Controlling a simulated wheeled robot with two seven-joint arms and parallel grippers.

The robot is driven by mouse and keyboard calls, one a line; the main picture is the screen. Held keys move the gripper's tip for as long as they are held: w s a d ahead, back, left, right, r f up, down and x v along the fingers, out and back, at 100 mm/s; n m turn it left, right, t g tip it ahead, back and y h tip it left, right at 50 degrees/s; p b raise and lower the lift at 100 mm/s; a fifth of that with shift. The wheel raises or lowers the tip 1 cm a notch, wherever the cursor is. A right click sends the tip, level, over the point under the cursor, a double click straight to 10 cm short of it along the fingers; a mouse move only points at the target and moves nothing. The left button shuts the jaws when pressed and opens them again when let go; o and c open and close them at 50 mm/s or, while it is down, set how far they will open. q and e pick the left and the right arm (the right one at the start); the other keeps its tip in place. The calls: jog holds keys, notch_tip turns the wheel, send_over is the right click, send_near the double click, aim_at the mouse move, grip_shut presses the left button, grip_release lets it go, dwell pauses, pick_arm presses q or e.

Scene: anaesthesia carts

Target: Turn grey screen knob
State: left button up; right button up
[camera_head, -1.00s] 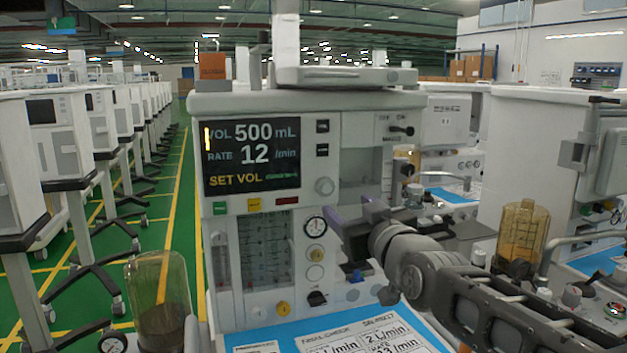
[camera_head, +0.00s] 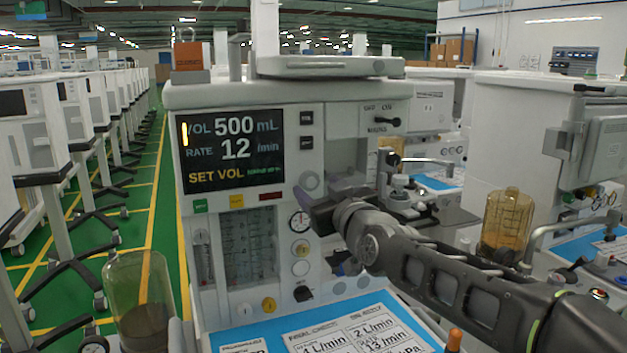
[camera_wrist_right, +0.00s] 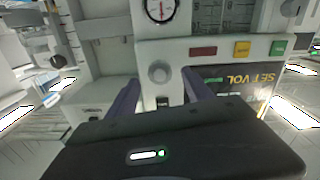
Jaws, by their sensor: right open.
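The grey screen knob (camera_head: 309,183) is a small round dial on the white machine's front, just right of the lower corner of the screen (camera_head: 231,150). The screen reads VOL 500 mL, RATE 12 /min and SET VOL. My right gripper (camera_head: 325,200) is open, just right of and below the knob in the head view. In the right wrist view, which is upside down, the knob (camera_wrist_right: 159,72) appears between the two purple-grey fingers (camera_wrist_right: 160,86), slightly beyond their tips. I see no contact. My left gripper is not in view.
A round gauge (camera_head: 300,221) and flow tubes (camera_head: 248,245) sit below the screen. A blue work surface with printed cards (camera_head: 320,335) juts out under the arm. A clear canister (camera_head: 140,290) stands left, an amber one (camera_head: 503,222) right.

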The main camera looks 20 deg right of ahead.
aim_at(312, 183)
jog(key=shift+w+d+p, duration=0.15)
jog(key=shift+w+p, duration=0.3)
jog(key=shift+w, duration=1.1)
jog(key=shift+c, duration=0.3)
grip_shut()
